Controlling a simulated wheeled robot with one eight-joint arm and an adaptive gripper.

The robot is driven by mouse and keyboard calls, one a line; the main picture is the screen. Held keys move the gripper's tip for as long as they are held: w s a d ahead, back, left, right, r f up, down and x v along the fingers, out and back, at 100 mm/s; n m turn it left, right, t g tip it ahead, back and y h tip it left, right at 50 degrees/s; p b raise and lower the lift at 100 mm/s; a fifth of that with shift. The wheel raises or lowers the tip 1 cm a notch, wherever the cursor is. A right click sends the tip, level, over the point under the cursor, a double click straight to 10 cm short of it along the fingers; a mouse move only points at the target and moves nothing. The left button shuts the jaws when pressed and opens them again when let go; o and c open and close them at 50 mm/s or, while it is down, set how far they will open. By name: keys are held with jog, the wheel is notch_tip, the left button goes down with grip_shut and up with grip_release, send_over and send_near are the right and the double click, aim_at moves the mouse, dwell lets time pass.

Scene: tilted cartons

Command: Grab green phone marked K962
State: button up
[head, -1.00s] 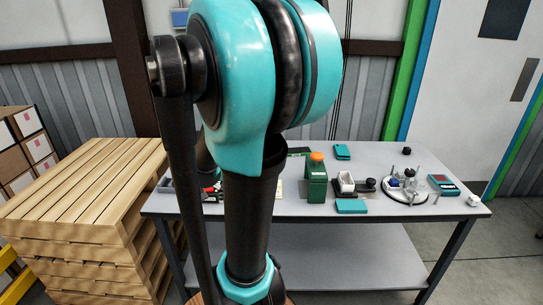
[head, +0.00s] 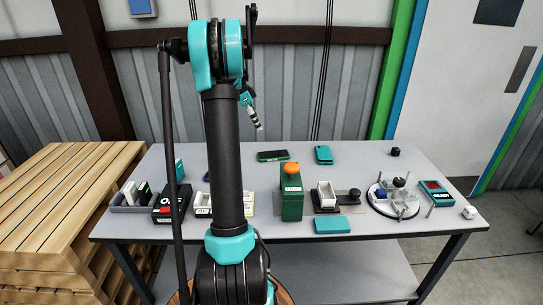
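A dark phone with green edges (head: 273,155) lies flat toward the back of the grey table, left of a teal phone (head: 324,154). No K962 mark is readable on either at this size. My gripper (head: 258,124) hangs in the air behind my arm, above and a little left of the green-edged phone and apart from it. It is small and partly hidden by the arm, so I cannot tell whether its fingers are open or shut.
On the table (head: 390,236) stand a green box with an orange knob (head: 291,200), a teal block (head: 332,224), a white round tray (head: 394,209) and a grey bin (head: 128,208). Wooden pallets (head: 60,210) are stacked at left. My arm hides part of the table.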

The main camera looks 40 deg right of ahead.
aim_at(273, 154)
jog(key=x, duration=1.7)
jog(key=c, duration=1.4)
